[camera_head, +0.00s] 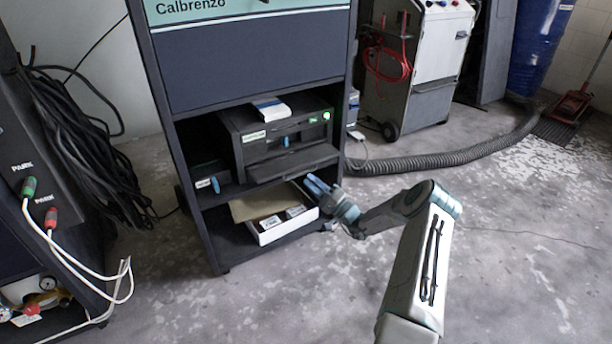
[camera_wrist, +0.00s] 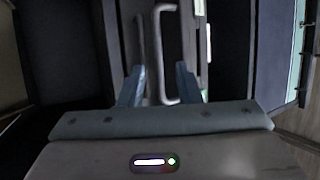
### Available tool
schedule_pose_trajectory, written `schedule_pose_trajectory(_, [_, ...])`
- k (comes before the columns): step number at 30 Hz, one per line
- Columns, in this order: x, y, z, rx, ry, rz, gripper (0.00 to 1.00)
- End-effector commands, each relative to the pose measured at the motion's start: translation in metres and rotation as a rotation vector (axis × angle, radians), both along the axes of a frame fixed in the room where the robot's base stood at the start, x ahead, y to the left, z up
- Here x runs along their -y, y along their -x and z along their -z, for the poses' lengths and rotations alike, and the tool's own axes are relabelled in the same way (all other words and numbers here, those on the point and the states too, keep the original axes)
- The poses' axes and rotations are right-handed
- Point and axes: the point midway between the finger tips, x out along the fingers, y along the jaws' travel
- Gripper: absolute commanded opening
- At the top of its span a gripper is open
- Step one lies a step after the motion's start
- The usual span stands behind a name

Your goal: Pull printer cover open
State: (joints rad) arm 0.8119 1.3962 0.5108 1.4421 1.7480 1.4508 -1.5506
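The dark printer (camera_head: 285,133) stands on the middle shelf of the cabinet in the head view, with a green light at its upper right front. A dark panel (camera_head: 295,162) juts out at its lower front; I cannot tell if this is the cover. My gripper (camera_head: 317,185) is just below and right of that panel, by the cabinet's right side. In the wrist view my gripper (camera_wrist: 159,75) has its two blue fingers apart. A grey loop-shaped bar (camera_wrist: 160,55) shows between and beyond them. Contact with it cannot be told.
A white open box (camera_head: 285,228) with small packs sits on the shelf below the printer. The dark cabinet (camera_head: 250,65) frames both shelves. A ribbed hose (camera_head: 450,160) lies on the floor behind my arm. Cables (camera_head: 85,160) hang at left.

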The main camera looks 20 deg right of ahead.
Motion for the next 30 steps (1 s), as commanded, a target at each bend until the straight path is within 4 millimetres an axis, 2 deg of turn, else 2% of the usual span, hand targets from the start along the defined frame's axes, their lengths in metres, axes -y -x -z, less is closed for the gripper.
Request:
schedule_pose_trajectory(6, [0.028,0.038,0.019,-0.003,-0.003,0.002,0.31])
schedule_pose_trajectory(12, [0.046,0.063,0.035,0.0,-0.002,0.0,0.31])
schedule_pose_trajectory(18, [0.053,0.073,0.042,0.0,-0.001,-0.001,0.31])
schedule_pose_trajectory(26, [0.054,0.074,0.043,0.0,-0.001,-0.001,0.31])
schedule_pose_trajectory(29, [0.053,0.074,0.043,-0.008,-0.015,-0.005,0.03])
schedule_pose_trajectory(30, [0.052,0.074,0.043,-0.02,-0.035,-0.009,0.0])
